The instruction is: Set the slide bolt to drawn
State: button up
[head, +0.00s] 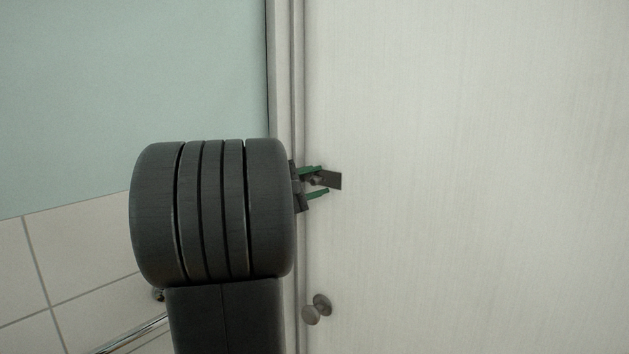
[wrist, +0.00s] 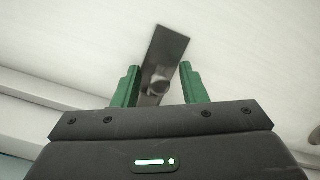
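The slide bolt (head: 335,181) is a dark plate on the pale door, near the door's left edge, in the head view. In the wrist view the slide bolt (wrist: 169,45) is a long dark strip with a round grey knob (wrist: 157,80) on it. My gripper (head: 324,180) is at the bolt, its two green fingers apart. In the wrist view my gripper (wrist: 157,76) is open, with a finger on either side of the knob and a visible gap to each. The bolt's near end is hidden behind my gripper body, and I cannot tell how far it is slid.
A round metal door knob (head: 317,309) sticks out below the bolt. The door frame (head: 286,70) runs along the door's left edge. Left of it are a pale green wall (head: 130,80), tiles (head: 75,250) and a metal rail (head: 130,334). The door's right side is clear.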

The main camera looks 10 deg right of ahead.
aim_at(337, 182)
grip_shut()
jog(key=shift+s+d+f, duration=0.1)
jog(key=shift+s+d+f+b, duration=0.1)
jog(key=shift+s+d+b, duration=0.15)
jog(key=shift+b, duration=0.25)
jog(key=shift+s+d+b, duration=0.65)
jog(key=shift+s+b, duration=0.15)
jog(key=shift+s, duration=0.1)
